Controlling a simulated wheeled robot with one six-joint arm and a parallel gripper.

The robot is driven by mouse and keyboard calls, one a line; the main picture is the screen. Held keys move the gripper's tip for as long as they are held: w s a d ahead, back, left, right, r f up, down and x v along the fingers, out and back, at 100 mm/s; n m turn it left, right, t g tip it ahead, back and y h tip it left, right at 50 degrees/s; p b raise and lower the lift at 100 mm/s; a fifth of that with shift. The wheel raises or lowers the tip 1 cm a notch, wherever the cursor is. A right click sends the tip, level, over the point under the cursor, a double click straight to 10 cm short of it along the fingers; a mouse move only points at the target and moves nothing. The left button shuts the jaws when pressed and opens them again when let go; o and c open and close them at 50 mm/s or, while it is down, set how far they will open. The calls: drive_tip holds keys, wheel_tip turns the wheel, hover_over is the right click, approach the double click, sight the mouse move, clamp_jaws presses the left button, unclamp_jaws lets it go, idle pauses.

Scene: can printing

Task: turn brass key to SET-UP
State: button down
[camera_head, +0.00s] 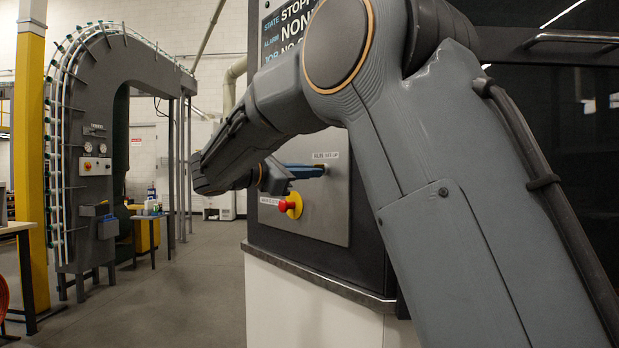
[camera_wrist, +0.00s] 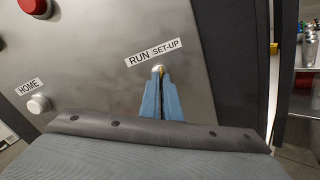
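The brass key (camera_wrist: 163,71) shows in the wrist view as a thin golden sliver between the tips of my gripper's blue fingers (camera_wrist: 161,88). It sits in a round lock just under the label "RUN SET-UP" (camera_wrist: 153,52). The fingers are close together on either side of the key, and most of it is hidden between them. In the head view, my gripper (camera_head: 318,171) reaches the grey control panel (camera_head: 328,215) from the left, just below the same label. The key cannot be made out there. I cannot clearly tell which word it points to.
A red-and-yellow stop button (camera_head: 291,205) sits just below my gripper. A white HOME button (camera_wrist: 38,104) is on the panel in the wrist view, with a red button (camera_wrist: 33,5) above it. A screen (camera_head: 287,30) is above; open floor (camera_head: 195,285) lies left.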

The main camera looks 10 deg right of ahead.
idle(0.5)
drive_tip(key=c, duration=2)
unclamp_jaws()
drive_tip(key=b+v, duration=0.1)
drive_tip(key=v, duration=0.7)
